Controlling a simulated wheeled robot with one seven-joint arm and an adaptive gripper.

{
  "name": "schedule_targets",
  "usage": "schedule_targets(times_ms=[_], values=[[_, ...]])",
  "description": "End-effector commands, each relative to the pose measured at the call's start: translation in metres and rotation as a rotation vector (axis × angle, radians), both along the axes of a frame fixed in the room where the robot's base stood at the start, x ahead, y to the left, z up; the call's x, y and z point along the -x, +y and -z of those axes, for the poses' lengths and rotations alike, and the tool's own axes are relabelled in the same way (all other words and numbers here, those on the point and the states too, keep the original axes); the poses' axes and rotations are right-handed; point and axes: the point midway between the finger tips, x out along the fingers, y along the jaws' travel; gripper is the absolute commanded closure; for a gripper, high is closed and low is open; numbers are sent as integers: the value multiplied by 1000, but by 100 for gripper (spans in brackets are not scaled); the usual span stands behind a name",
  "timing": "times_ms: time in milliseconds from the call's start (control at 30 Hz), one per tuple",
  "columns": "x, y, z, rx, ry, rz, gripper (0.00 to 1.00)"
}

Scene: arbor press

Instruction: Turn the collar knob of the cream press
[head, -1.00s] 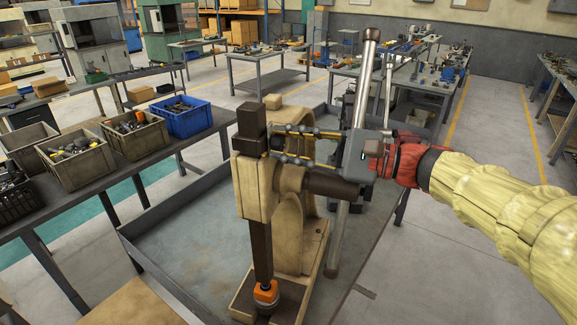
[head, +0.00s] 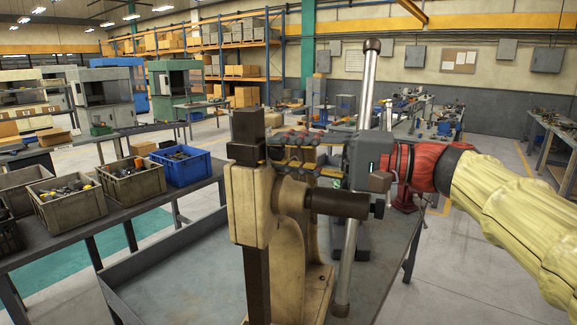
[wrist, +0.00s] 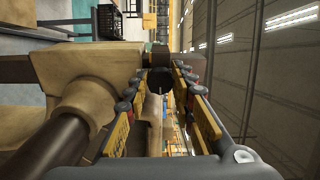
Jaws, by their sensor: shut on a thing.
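The cream press (head: 248,205) stands on the grey bench, with a dark square ram (head: 256,285) running down through its head. Its long steel lever (head: 362,110) stands nearly upright in front of the arm. My gripper (head: 270,150) reaches in from the right at the top of the press head. In the wrist view, a round black knob (wrist: 160,82) sits between the fingertips of my gripper (wrist: 163,71), which is shut on it. The knob is hidden behind the fingers in the head view.
The dark pivot shaft (head: 338,203) sticks out below my gripper, close to the lever. A blue bin (head: 186,172) and grey bins (head: 70,212) of parts stand on the bench at left. The bench top (head: 180,290) left of the press is clear.

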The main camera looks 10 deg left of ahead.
Motion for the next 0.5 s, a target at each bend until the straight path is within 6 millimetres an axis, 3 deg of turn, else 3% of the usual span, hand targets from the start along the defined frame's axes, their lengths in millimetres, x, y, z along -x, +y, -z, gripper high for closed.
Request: schedule_targets(times_ms=[500], values=[[0, 0, -1, 3, -38, 0, 100]])
